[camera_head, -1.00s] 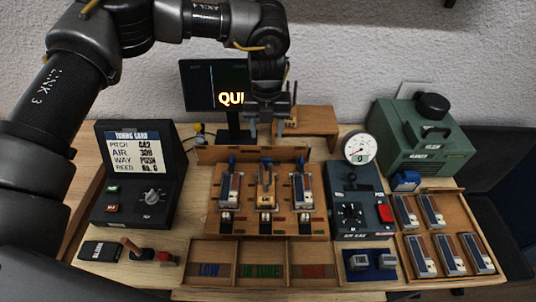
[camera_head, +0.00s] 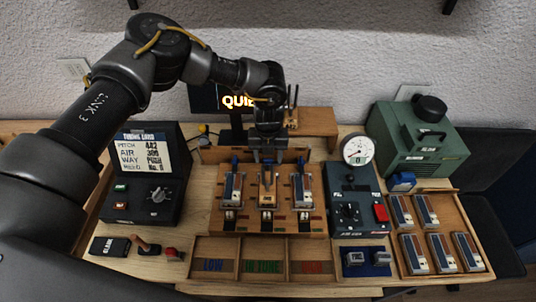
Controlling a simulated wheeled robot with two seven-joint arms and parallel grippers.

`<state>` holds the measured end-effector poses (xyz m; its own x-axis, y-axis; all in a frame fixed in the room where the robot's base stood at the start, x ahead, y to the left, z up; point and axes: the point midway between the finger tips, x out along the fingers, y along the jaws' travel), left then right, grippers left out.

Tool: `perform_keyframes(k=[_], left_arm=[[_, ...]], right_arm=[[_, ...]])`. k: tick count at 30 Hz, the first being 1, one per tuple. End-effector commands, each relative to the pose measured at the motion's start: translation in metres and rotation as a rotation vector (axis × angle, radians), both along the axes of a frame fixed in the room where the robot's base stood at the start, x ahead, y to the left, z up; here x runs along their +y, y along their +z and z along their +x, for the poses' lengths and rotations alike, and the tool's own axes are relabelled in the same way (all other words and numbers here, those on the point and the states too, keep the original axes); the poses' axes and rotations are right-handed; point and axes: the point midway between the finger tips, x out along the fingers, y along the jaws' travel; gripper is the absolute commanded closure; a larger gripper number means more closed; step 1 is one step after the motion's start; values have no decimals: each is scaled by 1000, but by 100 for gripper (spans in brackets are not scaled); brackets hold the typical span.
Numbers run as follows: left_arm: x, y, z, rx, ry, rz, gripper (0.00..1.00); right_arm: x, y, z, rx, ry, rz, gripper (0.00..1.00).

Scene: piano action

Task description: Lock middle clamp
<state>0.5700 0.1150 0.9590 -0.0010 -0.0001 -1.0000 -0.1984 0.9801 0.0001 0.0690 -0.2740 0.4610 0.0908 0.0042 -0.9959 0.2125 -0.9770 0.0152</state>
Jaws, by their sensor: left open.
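The middle clamp (camera_head: 267,182) stands in the centre of a wooden three-place rack (camera_head: 270,222), with a tan upright part on it. The left clamp (camera_head: 232,188) and the right clamp (camera_head: 301,188) hold reed-like pieces with blue ends at the back. My left gripper (camera_head: 268,157) points down just behind the top of the middle clamp, open and empty between its fingers. I cannot tell whether a finger touches the clamp. The clamp's back end is partly hidden by the gripper. My right gripper is not in view.
A tuning-card box (camera_head: 148,180) stands left, and a gauge box (camera_head: 354,205) right. A wooden tray (camera_head: 434,272) of several reed blocks and a green machine (camera_head: 415,145) are farther right. A monitor (camera_head: 205,98) and a wooden stand (camera_head: 315,120) are behind. Labelled bins (camera_head: 262,245) lie in front.

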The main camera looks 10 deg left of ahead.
Motion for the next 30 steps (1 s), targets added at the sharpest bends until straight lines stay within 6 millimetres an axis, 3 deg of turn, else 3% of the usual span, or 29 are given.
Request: perform_keyframes(k=[2, 12, 20, 30], left_arm=[[0, 0, 0, 0, 0, 0, 47], [0, 0, 0, 0, 0, 0, 92], [0, -1, 0, 0, -24, 0, 92], [0, -4, 1, -2, -227, -1, 92]], right_arm=[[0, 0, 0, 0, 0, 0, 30], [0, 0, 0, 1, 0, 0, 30], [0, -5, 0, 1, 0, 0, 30], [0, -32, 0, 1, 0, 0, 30]])
